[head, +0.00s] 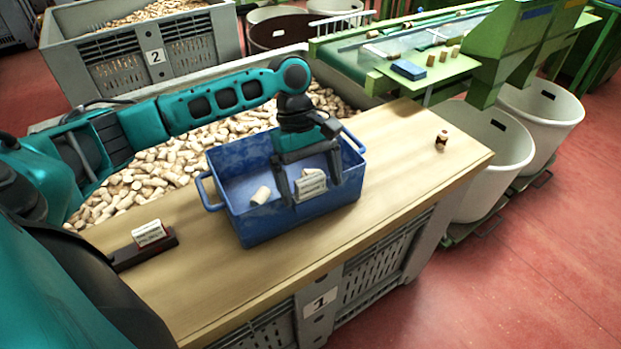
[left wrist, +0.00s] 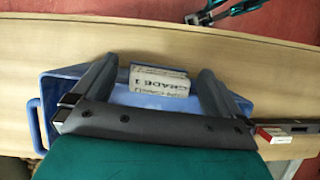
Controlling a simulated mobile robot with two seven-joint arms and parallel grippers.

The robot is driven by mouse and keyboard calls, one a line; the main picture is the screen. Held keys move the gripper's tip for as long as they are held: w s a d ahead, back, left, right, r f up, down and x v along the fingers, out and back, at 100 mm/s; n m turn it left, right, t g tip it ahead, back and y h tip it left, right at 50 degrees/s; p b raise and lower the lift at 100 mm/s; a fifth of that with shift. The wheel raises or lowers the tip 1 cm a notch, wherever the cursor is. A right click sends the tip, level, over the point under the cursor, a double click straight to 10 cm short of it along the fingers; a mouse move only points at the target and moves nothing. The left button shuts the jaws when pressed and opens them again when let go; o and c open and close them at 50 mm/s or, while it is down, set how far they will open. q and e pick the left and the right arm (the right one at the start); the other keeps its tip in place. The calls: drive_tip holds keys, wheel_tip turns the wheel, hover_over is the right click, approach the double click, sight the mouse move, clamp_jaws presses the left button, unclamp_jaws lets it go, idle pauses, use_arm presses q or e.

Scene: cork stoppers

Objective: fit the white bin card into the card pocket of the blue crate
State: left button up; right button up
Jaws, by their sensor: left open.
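The blue crate (head: 290,222) stands on the wooden table. A white card (head: 312,189) is at the crate's near wall; the left wrist view shows it (left wrist: 160,83) with the print "GRADE 1". My left gripper (head: 312,184) points down over that wall, its open fingers one on each side of the card with gaps showing. The card pocket is mostly hidden, and I cannot tell how deep the card sits. In the left wrist view a teal and black part, probably my right arm, shows at the top edge; its fingers are unclear.
A small brown and white object (head: 441,140) stands at the table's right end. The table between is clear.

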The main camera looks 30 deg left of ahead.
use_arm(q)
drive_tip(key=v, duration=1.3)
